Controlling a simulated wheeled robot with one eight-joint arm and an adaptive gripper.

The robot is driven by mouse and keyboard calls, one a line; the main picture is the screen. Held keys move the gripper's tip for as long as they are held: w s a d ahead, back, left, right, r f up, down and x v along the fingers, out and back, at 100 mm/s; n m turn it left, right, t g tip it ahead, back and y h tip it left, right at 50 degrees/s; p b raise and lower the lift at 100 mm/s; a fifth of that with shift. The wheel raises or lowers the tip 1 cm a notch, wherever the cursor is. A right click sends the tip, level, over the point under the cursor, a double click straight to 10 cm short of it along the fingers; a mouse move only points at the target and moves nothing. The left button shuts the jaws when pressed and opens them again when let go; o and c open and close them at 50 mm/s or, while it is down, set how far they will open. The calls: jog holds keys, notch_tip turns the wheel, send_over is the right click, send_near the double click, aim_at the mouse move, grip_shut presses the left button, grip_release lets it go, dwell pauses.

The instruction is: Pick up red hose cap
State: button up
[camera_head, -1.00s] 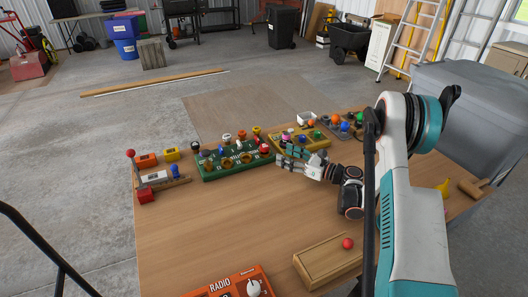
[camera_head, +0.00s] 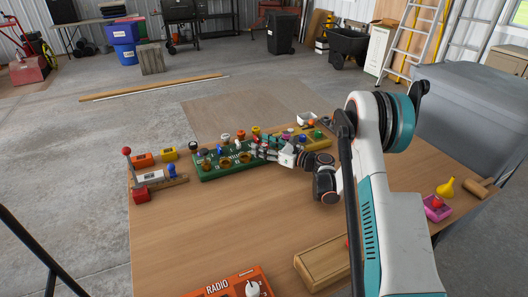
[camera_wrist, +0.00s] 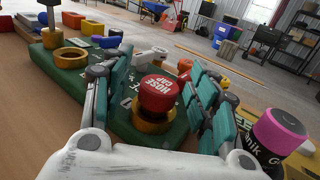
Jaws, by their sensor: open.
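In the wrist view, the red hose cap (camera_wrist: 158,92), with white "HOSE CAP" lettering, sits upright in a brass ring (camera_wrist: 151,120) on the green board (camera_wrist: 68,60). My gripper (camera_wrist: 159,68) is open, with one teal-padded finger on each side of the cap and a visible gap to both. Nothing is held. In the head view, my gripper (camera_head: 266,150) is low at the right end of the green board (camera_head: 215,173). It hides the cap there.
A pink-topped black cylinder (camera_wrist: 279,130) stands close to the right finger. A yellow board (camera_head: 318,144) with several small pieces lies right of the green board. A control panel (camera_head: 158,182) stands at left. The table's middle (camera_head: 225,220) is clear.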

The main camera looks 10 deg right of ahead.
jog(key=c, duration=1.1)
jog(key=shift+c, duration=0.2)
